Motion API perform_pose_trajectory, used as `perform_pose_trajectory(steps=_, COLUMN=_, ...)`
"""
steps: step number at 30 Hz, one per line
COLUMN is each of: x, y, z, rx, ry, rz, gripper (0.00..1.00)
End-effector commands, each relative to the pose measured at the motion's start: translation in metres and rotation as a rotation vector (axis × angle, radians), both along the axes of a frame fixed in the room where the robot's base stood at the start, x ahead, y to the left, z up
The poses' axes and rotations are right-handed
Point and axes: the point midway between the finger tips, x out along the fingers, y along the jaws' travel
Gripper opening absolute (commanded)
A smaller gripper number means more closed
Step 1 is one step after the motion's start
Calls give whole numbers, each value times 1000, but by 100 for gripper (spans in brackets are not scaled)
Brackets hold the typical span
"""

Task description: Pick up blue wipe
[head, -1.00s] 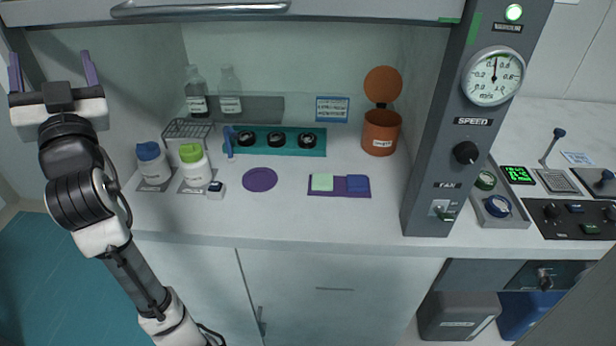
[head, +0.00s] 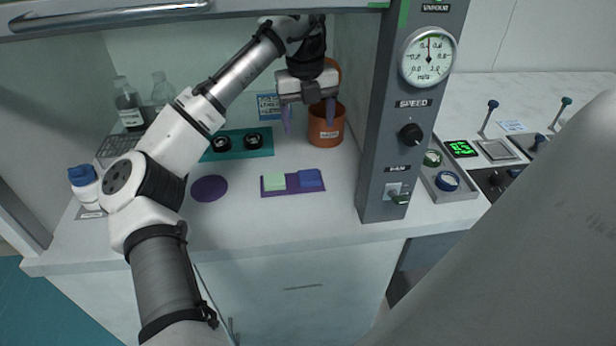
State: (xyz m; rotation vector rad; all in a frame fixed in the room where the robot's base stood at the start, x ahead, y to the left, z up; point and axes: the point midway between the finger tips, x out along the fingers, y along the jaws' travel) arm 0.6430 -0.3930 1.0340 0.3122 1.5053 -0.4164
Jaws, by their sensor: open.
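The blue wipe (head: 310,178) lies folded on the right half of a purple mat (head: 292,192) on the white bench. A pale green wipe (head: 274,182) lies beside it on the left half. My gripper (head: 309,120) hangs fingers down, above and behind the mat, in front of the orange bin. Its two purple fingers are apart with nothing between them. The blue wipe is in plain sight below the gripper.
The orange bin (head: 326,128) stands just behind my gripper. A grey control pillar (head: 385,150) rises to the right. A purple disc (head: 209,188) and a teal rack (head: 263,146) lie left of the mat. The bench front is clear.

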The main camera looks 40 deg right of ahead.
Motion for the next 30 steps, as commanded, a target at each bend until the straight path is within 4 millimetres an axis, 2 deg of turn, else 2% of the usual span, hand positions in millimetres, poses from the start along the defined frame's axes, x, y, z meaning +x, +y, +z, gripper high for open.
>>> perform_pose_trajectory(steps=5, x=-3, y=7, z=-8, rx=79, ry=18, rz=-67, gripper=71)
perform_pose_trajectory(steps=15, x=-3, y=7, z=-69, rx=76, ry=16, rz=-66, gripper=71)
perform_pose_trajectory(steps=23, x=-4, y=6, z=-89, rx=74, ry=16, rz=-66, gripper=71)
perform_pose_trajectory(steps=30, x=-7, y=4, z=-123, rx=75, ry=16, rz=-65, gripper=71)
